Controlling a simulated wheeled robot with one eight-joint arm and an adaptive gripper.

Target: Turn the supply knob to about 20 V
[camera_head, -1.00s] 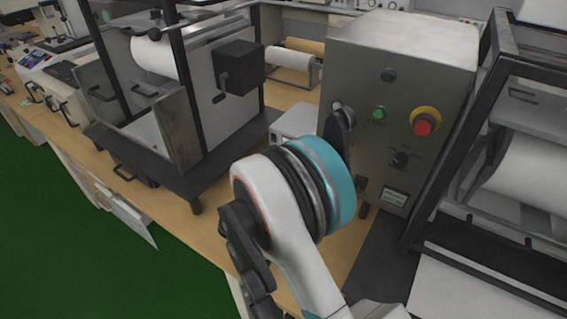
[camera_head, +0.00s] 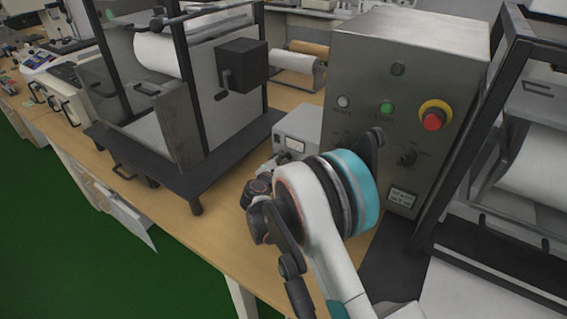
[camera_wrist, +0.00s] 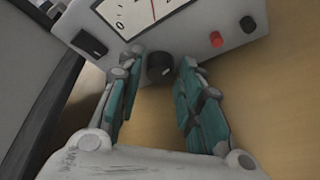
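The power supply (camera_head: 304,124) is a small pale box on the bench, left of the tall grey cabinet; my arm partly covers it in the head view. In the wrist view its front (camera_wrist: 190,30) is close, with a meter (camera_wrist: 138,15) cut off by the top edge. The red needle stands near upright; its reading cannot be told. A round black knob (camera_wrist: 159,67) sits below the meter, between my gripper's fingertips (camera_wrist: 161,62). The gripper is open, with small gaps seeming to show beside the knob.
A black switch or knob (camera_wrist: 89,43) is left on the supply; red (camera_wrist: 216,39) and black (camera_wrist: 247,24) terminals are right. The grey cabinet (camera_head: 400,60) with a red stop button (camera_head: 433,120) stands close right of my arm. A dark-framed machine (camera_head: 170,120) stands left.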

